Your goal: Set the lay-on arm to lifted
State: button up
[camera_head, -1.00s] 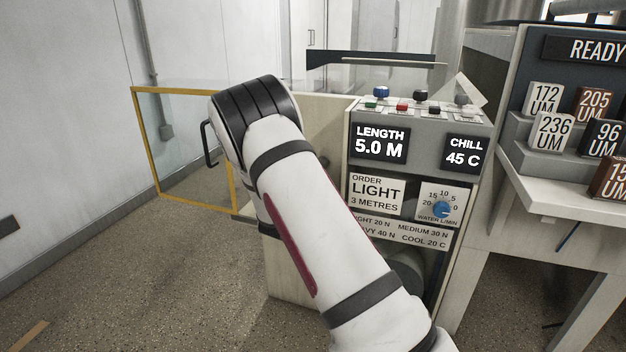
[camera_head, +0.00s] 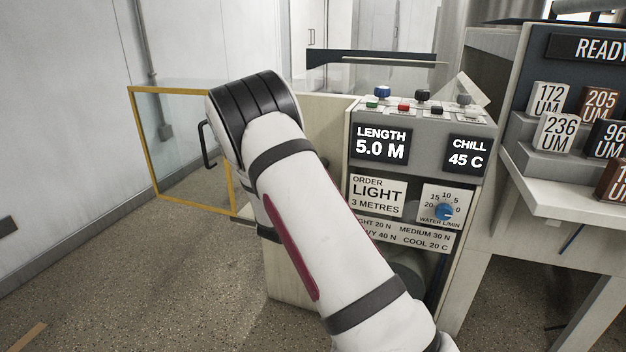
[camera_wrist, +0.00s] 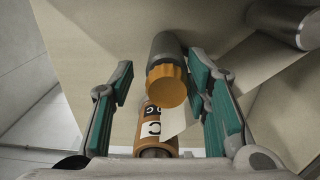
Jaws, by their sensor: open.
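My gripper (camera_wrist: 160,68) is open in the wrist view, with its two teal-padded fingers spread left and right. Between them is a grey cylinder with an orange ribbed knob (camera_wrist: 167,86) at its near end. Below it lies an orange roll (camera_wrist: 153,122) with a black and white label reading "C". I see no contact between the fingers and either part. I cannot tell for sure which part is the lay-on arm. In the head view my own arm hides the gripper and the parts around it.
A yellow-framed clear guard (camera_head: 142,142) with a dark handle (camera_head: 207,145) stands left of my arm. A control panel (camera_head: 437,128) with displays and knobs stands right of it. A shelf of number blocks (camera_head: 553,134) is far right. Another grey cylinder (camera_wrist: 283,22) shows upper right.

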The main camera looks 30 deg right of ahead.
jog(key=v, duration=1.2)
jog(key=shift+w, duration=0.1)
jog(key=s+d+r+m+g+h, duration=0.1)
jog(key=s+d+r+m+g, duration=0.15)
jog(key=s+r, duration=0.25)
jog(key=s+d+r+m+g+h, duration=0.1)
jog(key=s+d+r+m+g, duration=0.1)
jog(key=s+r+m+g, duration=0.3)
jog(key=s+r+m+g+y, duration=0.1)
jog(key=s+r+g+y, duration=0.1)
jog(key=s, duration=0.6)
jog(key=s+r+g+y, duration=0.1)
jog(key=s+g, duration=0.2)
jog(key=s, duration=0.5)
jog(key=s+a+f+t+y, duration=0.2)
jog(key=s+a+y, duration=1.1)
jog(key=s+a, duration=0.7)
notch_tip(320, 180, up, 25)
jog(key=t+p, duration=0.3)
jog(key=p, duration=2)
jog(key=shift+s+a+n, duration=0.15)
jog(key=shift+n, duration=0.3)
